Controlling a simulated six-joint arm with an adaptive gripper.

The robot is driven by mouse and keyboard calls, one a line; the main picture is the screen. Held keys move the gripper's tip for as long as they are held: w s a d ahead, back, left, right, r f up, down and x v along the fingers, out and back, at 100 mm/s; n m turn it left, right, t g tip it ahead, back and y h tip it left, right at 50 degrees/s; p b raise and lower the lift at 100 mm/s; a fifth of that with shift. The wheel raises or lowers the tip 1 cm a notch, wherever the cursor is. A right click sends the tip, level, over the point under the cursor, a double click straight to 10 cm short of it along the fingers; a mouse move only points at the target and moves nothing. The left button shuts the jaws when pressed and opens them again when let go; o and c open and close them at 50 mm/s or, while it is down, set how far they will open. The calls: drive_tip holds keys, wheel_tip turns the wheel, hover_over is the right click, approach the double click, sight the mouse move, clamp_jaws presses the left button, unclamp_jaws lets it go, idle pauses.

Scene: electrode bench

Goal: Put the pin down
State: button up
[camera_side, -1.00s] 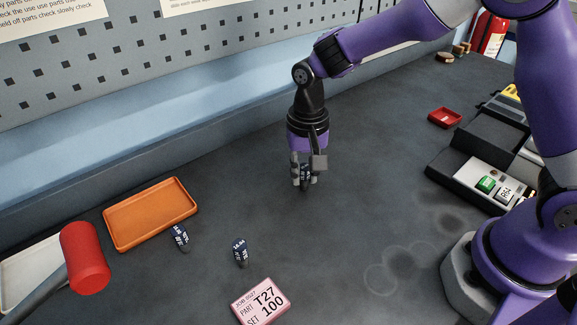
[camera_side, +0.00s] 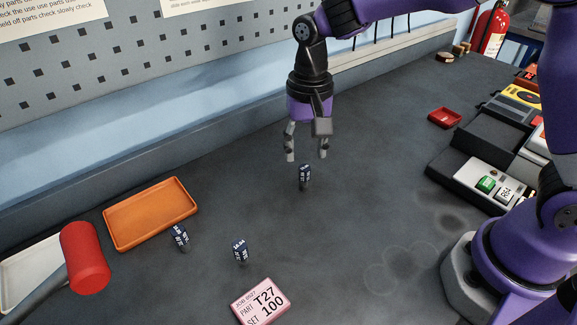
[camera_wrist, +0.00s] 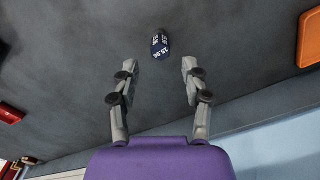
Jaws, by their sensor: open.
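A dark blue pin with white lettering (camera_side: 305,176) stands on the dark bench top in the middle of the side view. In the wrist view it shows (camera_wrist: 160,46) beyond and between my fingertips. My gripper (camera_side: 306,156) is open and empty above the pin, its two grey fingers apart and clear of it. Two similar dark pins, one by the orange tray (camera_side: 180,238) and one nearer the front (camera_side: 240,251), stand on the bench to the left.
An orange tray (camera_side: 112,234) and a red-headed hammer (camera_side: 84,258) are at the left. A pink card (camera_side: 261,302) lies in front. The bench around the pin is clear.

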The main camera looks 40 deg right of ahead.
sight(306, 167)
drive_tip(key=s+d+r+n+t, duration=0.1)
drive_tip(key=s+d+r, duration=0.15)
drive_tip(key=r, duration=0.25)
drive_tip(key=s+d+r+n+t, duration=0.2)
drive_tip(key=s+r, duration=0.2)
drive_tip(key=r, duration=0.1)
drive_tip(key=s+d+n+t, duration=0.2)
drive_tip(key=s+d+n, duration=0.1)
drive_tip(key=s, duration=0.4)
drive_tip(key=shift+d+f+t, duration=0.25)
drive_tip(key=shift+f+t, duration=0.05)
drive_tip(key=shift+f, duration=0.1)
